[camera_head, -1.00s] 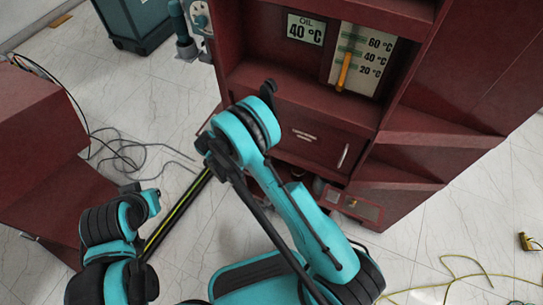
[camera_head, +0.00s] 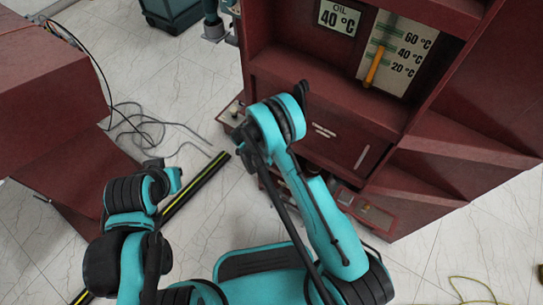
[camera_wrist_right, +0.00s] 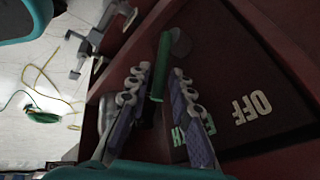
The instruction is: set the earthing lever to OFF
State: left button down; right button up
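In the right wrist view the green earthing lever (camera_wrist_right: 161,66) stands out from a dark red panel, with a round grey pivot at its far end. My right gripper (camera_wrist_right: 160,70) has its two fingers on either side of the lever, with a small gap visible, so it looks open around it. White OFF lettering (camera_wrist_right: 252,107) is on the panel to the right. Green lettering is partly hidden behind the right finger. In the head view my right arm covers the lever and right gripper.
The dark red cabinet (camera_head: 320,95) carries an oil display (camera_head: 338,18) and a temperature gauge (camera_head: 396,55). Another red box (camera_head: 50,95) stands at left, with loose cables (camera_head: 140,125) on the floor. Yellow cable (camera_wrist_right: 45,85) lies on the floor in the wrist view.

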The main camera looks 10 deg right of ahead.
grip_shut()
jog(key=shift+w+a+n+g+h, duration=0.3)
jog(key=shift+w+a+g+h, duration=0.4)
jog(key=shift+g+h, duration=0.25)
jog(key=shift+w+a+r+n+g+h, duration=0.15)
jog(key=shift+w+a+g+h, duration=0.2)
jog(key=shift+h, duration=0.25)
jog(key=shift+w+a+f+n+g+h, duration=0.15)
jog(key=shift+a+g+h, duration=0.1)
jog(key=shift+g+h, duration=0.25)
jog(key=shift+r, duration=0.1)
